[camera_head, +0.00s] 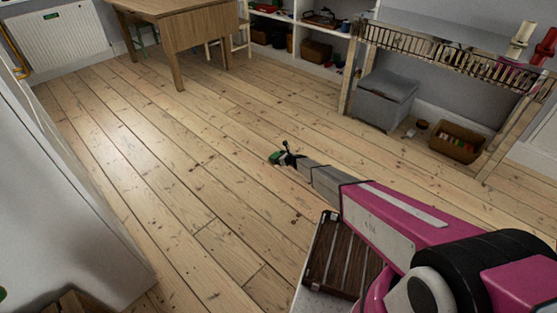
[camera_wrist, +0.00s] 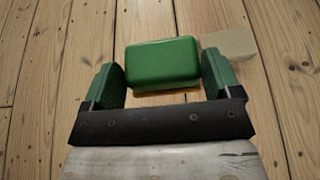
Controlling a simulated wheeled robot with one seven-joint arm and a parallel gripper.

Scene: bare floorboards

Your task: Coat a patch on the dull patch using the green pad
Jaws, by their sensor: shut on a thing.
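The green pad (camera_wrist: 162,62) is a rounded block with a yellowish edge along its underside. It sits between the two green fingers of my gripper (camera_wrist: 161,66), which is shut on it. In the head view, my gripper (camera_head: 279,157) is low over the floorboards at the end of my outstretched arm, and the pad is too small there to make out clearly. The dull patch (camera_wrist: 230,43) is a pale, flat square on the boards, to the right of the pad in the wrist view. My right finger covers its lower left part. I cannot tell whether the pad touches the floor.
Bare floorboards (camera_head: 180,170) lie open around my gripper and to its left. A wooden desk (camera_head: 180,35) stands at the back. A grey bin (camera_head: 384,100) and a basket (camera_head: 457,142) stand at the right. A white cabinet (camera_head: 55,190) is at the left.

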